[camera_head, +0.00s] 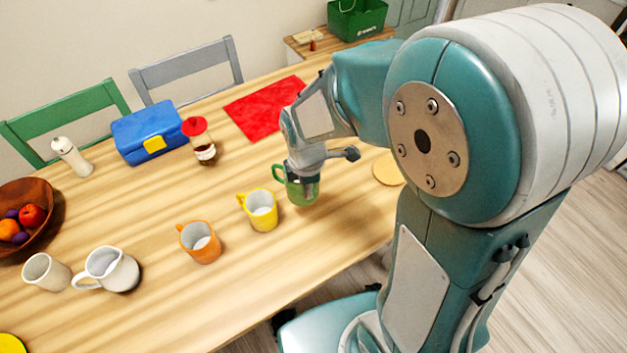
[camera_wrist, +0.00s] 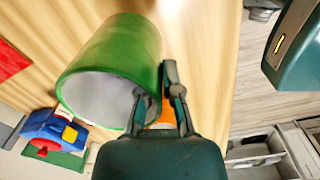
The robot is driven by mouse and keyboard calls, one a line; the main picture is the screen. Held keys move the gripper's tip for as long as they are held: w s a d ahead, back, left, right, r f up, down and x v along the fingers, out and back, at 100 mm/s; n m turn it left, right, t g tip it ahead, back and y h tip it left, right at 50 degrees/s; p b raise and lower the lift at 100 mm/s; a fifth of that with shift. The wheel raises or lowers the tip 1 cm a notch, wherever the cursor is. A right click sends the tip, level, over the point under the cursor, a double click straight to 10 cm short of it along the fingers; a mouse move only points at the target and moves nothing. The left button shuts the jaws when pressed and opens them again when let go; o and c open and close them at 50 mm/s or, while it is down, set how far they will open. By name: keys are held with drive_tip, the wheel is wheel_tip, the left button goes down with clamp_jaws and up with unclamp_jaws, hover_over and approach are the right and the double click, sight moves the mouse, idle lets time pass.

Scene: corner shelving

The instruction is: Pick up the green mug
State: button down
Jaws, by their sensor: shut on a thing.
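The green mug (camera_head: 304,192) is at the near side of the wooden table, to the right of the yellow mug, with its handle to the left. My gripper (camera_head: 306,183) reaches down at its mouth. In the wrist view the green mug (camera_wrist: 112,62) fills the upper left, its pale inside facing the camera. My gripper (camera_wrist: 160,112) is shut on its wall, with one finger inside the rim and one outside. I cannot tell whether the mug's base touches the table.
A yellow mug (camera_head: 261,212), an orange mug (camera_head: 200,243), a white jug (camera_head: 110,269) and a cream cup (camera_head: 46,273) stand leftward on the table. A red cloth (camera_head: 262,107), a blue box (camera_head: 147,134) and a red-lidded jar (camera_head: 203,147) lie behind. A round coaster (camera_head: 388,170) is at right.

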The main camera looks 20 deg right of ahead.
drive_tip(key=shift+s+a+r, duration=0.6)
drive_tip(key=shift+s+a, duration=0.25)
drive_tip(key=shift+s, duration=0.1)
drive_tip(key=shift+s+a+r, duration=0.55)
drive_tip(key=shift+s+a, duration=0.3)
drive_tip(key=shift+s, duration=0.1)
